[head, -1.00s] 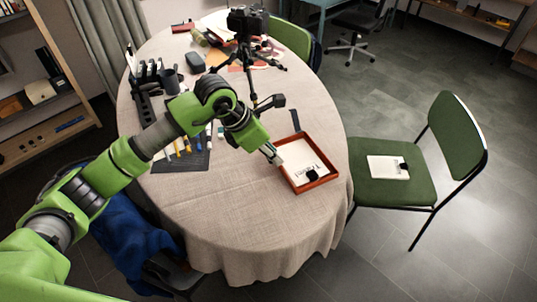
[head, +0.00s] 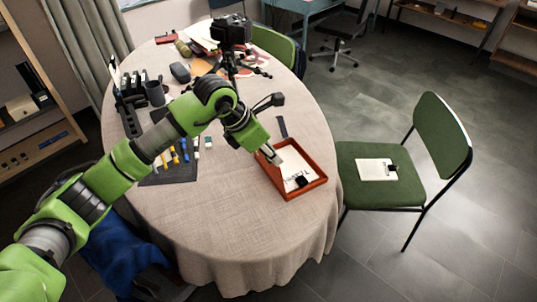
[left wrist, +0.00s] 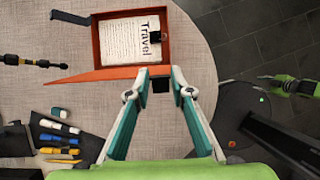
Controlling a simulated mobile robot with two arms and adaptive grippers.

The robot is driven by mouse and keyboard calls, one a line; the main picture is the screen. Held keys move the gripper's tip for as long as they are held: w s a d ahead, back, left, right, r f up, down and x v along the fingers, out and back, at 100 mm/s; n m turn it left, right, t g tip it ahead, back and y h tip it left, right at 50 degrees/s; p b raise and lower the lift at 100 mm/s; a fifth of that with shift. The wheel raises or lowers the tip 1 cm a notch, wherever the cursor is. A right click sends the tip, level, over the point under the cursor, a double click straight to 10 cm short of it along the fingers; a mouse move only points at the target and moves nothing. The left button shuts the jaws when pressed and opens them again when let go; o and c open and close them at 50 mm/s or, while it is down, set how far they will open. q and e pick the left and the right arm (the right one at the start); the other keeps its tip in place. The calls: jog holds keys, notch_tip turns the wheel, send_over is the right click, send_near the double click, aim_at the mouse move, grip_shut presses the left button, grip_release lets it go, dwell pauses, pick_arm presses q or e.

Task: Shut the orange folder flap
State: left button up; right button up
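The orange folder (head: 309,186) lies open on the table like a shallow tray, with a printed "Travel" sheet (left wrist: 131,38) and a black clip (left wrist: 154,37) inside. Its orange flap (left wrist: 95,75) shows as a thin slanted strip along the folder's near side in the left wrist view, seen nearly edge-on. My left gripper (left wrist: 160,82) is open, with its fingertips at this strip. I cannot tell whether they touch it. In the head view my left gripper (head: 270,152) is over the folder's left side. A green part of my right arm shows at the wrist view's right edge; its fingers are unclear.
A camera on a tripod (head: 231,32) stands behind the folder. A dark mat (head: 170,172) with markers lies to the left. A green chair (head: 385,180) holding a clipped paper (head: 376,169) stands to the right. The table's front is bare cloth.

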pick_arm(q)
jog(key=shift+w+d+b, duration=0.5)
jog(key=shift+w+d, duration=0.3)
jog(key=shift+d, duration=0.3)
jog(key=shift+w+d+b, duration=0.45)
jog(key=shift+w+d, duration=0.3)
jog(key=shift+d, duration=0.45)
jog(key=shift+w+d+f+b, duration=0.15)
jog(key=shift+w+d+b, duration=0.25)
jog(key=shift+d, duration=0.15)
jog(key=shift+w+d+f+b, duration=0.15)
jog(key=shift+w+d+b, duration=0.25)
jog(key=shift+d, duration=0.25)
jog(key=shift+w+d+f+b, duration=0.25)
jog(key=shift+w+d+b, duration=0.15)
jog(key=shift+d+b, duration=0.1)
jog(key=shift+w+d+f+b, duration=0.25)
jog(key=shift+w+d+b, duration=0.1)
jog(key=shift+d, duration=0.15)
jog(key=shift+w+d+f+b, duration=0.35)
jog(key=shift+d+f+b, duration=0.05)
jog(key=shift+d+b, duration=0.15)
jog(key=shift+w+d+f+b, duration=0.35)
jog(key=shift+d+b, duration=0.1)
jog(key=shift+d, duration=0.1)
